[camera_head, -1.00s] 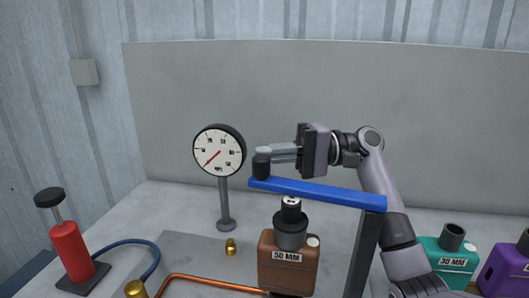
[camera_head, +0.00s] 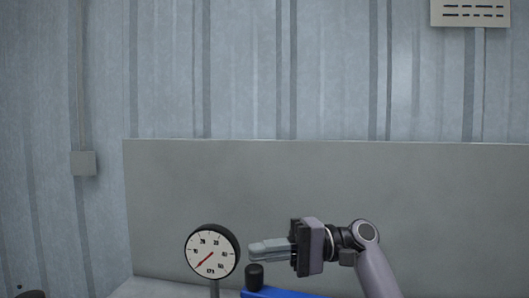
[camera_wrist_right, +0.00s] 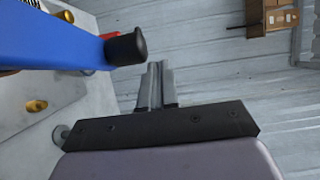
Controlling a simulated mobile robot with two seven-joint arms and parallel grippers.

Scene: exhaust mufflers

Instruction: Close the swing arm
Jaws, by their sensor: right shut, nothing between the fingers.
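The blue swing arm (camera_head: 280,293) shows only along the bottom edge of the head view, with its black knob (camera_head: 254,276) at the left end. In the wrist view the blue arm (camera_wrist_right: 55,42) crosses the upper left and ends at the knob (camera_wrist_right: 126,48). My right gripper (camera_head: 252,251) is shut and empty, pointing left just above the knob in the head view. In the wrist view its fingertips (camera_wrist_right: 157,66) lie close beside the knob; I cannot tell whether they touch. The post and the fixture under the arm are out of the head view. My left gripper is not in view.
A round pressure gauge (camera_head: 212,252) stands left of the knob and the fingertips. A grey back panel (camera_head: 330,195) rises behind my arm. Brass fittings (camera_wrist_right: 36,105) lie on the grey surface in the wrist view. The space above my gripper is clear.

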